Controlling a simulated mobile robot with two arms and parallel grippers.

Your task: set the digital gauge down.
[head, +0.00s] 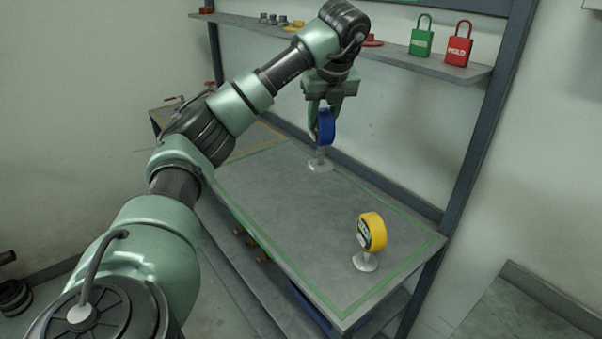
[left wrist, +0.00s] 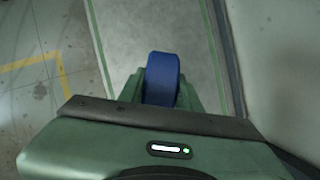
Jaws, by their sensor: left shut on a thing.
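The digital gauge appears to be the round blue gauge (head: 326,127) with a pale round foot (head: 319,166). My left gripper (head: 319,112) comes from above and is shut on its blue body. The gauge is upright over the far part of the grey table top (head: 270,205). I cannot tell whether its foot touches the surface or hangs just above it. In the left wrist view the blue gauge (left wrist: 162,78) sits between the green fingers, with its foot hidden. The gauge's face is not visible. My right gripper is not in view.
A yellow gauge (head: 371,231) stands on a pale foot at the near right of the table. A green line marks the table's border. A shelf (head: 425,64) above holds a green padlock (head: 421,37) and a red padlock (head: 459,45). The middle of the table is clear.

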